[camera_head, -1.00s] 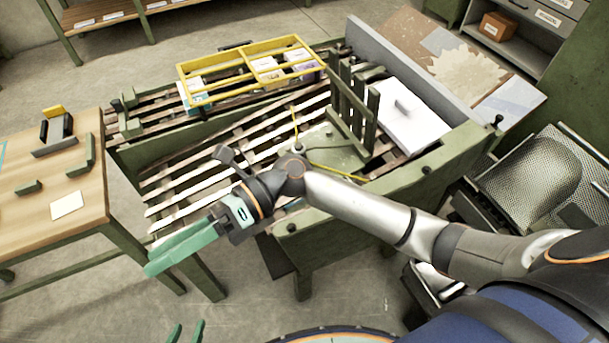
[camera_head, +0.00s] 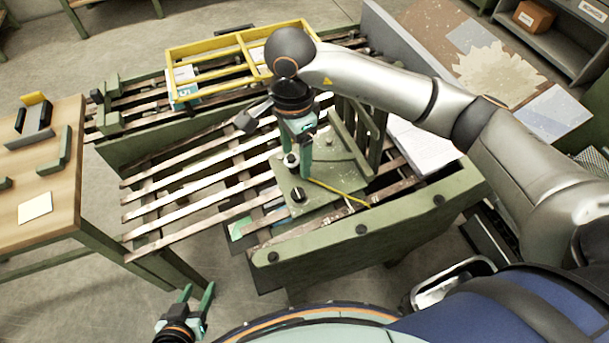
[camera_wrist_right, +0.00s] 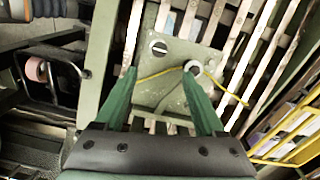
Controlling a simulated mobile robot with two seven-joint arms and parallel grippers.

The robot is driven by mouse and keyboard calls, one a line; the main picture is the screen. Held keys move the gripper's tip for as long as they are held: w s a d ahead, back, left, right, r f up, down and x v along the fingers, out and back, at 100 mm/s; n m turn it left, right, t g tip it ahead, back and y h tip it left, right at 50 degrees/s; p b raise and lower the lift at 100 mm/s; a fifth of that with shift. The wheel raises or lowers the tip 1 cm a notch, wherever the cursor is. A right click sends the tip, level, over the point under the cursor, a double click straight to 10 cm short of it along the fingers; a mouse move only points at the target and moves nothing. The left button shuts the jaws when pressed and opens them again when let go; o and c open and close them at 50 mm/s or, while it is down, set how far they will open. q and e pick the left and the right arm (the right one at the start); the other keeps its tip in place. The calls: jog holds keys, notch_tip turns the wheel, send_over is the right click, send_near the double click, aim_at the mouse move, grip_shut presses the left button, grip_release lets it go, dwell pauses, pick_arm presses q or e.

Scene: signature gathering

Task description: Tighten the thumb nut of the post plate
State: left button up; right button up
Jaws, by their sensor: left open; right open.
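The green post plate (camera_head: 325,180) lies on the slatted bed, with two round fittings on it. One is a dark-topped knob (camera_head: 298,194), which shows with a slotted top in the right wrist view (camera_wrist_right: 159,47). The other is a pale, dark-topped fitting (camera_head: 290,158) beside a yellow cord; I cannot tell for sure which is the thumb nut. My right gripper (camera_head: 297,166) is open and points down over the plate. In the right wrist view (camera_wrist_right: 160,74), one fingertip overlaps the pale fitting (camera_wrist_right: 193,66); contact is unclear. My left gripper (camera_head: 198,291) is open and empty, low in front of the bench.
A wooden table (camera_head: 45,190) is at left. The green front rail (camera_head: 400,218) edges the bench.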

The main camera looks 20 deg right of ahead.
aim_at(298, 192)
jog(key=f, duration=1.2)
jog(key=shift+s+f, duration=0.25)
grip_shut()
